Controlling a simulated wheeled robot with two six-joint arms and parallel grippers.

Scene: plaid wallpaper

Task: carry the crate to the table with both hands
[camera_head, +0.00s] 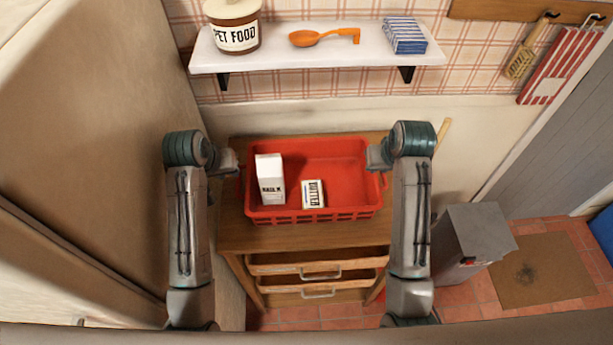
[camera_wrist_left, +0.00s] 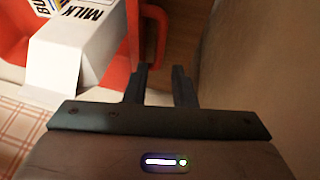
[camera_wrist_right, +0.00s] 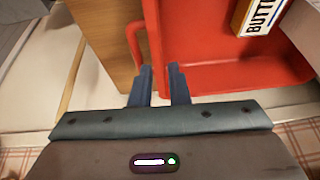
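The red crate (camera_head: 335,150) sits on a wooden drawer cabinet (camera_head: 260,238). It holds a white milk carton (camera_head: 270,180) and a butter box (camera_head: 313,194), which also shows in the right wrist view (camera_wrist_right: 261,17). My left gripper (camera_head: 236,170) is at the crate's left side. In the left wrist view its fingers (camera_wrist_left: 160,80) stand apart near the red side handle (camera_wrist_left: 163,25). My right gripper (camera_head: 374,160) is at the right side. Its fingers (camera_wrist_right: 161,75) are apart by a narrower gap, beside the right handle (camera_wrist_right: 133,42). I cannot tell whether either touches the crate.
A white shelf (camera_head: 300,57) above the cabinet bears a pet food jar (camera_head: 233,25), an orange scoop (camera_head: 322,38) and a blue striped stack (camera_head: 405,35). A tall beige panel (camera_head: 90,130) stands close on the left. A grey bin (camera_head: 475,240) and brown mat (camera_head: 545,270) are at right.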

